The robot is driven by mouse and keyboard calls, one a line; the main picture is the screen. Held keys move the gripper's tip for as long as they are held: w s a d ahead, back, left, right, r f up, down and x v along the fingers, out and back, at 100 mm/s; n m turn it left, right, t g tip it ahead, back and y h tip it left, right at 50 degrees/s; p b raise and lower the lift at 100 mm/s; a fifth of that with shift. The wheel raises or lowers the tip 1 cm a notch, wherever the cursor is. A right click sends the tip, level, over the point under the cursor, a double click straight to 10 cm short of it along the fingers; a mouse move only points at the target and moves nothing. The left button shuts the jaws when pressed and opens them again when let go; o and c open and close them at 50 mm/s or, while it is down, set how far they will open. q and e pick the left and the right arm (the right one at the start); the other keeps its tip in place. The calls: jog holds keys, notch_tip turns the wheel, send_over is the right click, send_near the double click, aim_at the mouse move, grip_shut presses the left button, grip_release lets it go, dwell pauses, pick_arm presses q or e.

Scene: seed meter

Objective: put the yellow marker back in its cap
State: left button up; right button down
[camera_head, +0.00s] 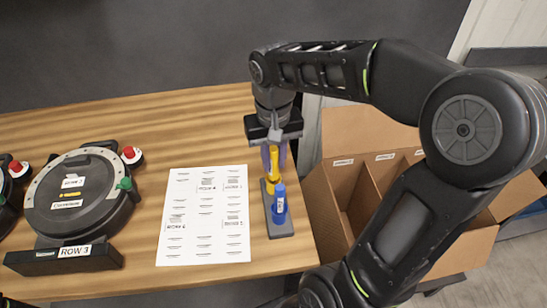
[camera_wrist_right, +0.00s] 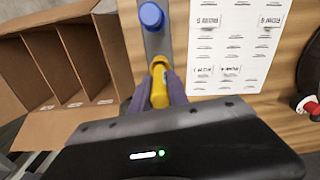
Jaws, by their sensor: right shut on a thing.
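My right gripper (camera_head: 274,165) points down over the grey holder (camera_head: 281,229) and is shut on the yellow marker (camera_head: 272,158), which stands roughly upright. The yellow marker also shows between the fingers in the right wrist view (camera_wrist_right: 160,92). A yellow part, seemingly its cap (camera_head: 269,187), sits on the holder just under the marker. I cannot tell whether marker and cap touch or how far the marker is in, as the fingers partly hide this. My left gripper is not in view.
A blue marker (camera_head: 280,202) stands on the holder close by the yellow one. A printed sheet (camera_head: 205,215) lies left of the holder. A round black seed meter (camera_head: 80,200) is further left. An open cardboard box (camera_head: 335,215) with dividers stands right of the table.

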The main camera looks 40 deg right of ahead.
jog(key=shift+f, duration=0.2)
jog(key=shift+f+b, duration=0.25)
jog(key=shift+b, duration=0.05)
jog(key=shift+f+b, duration=0.55)
jog(key=shift+f, duration=0.15)
dwell(1.0)
jog(key=c, duration=1.2)
grip_release()
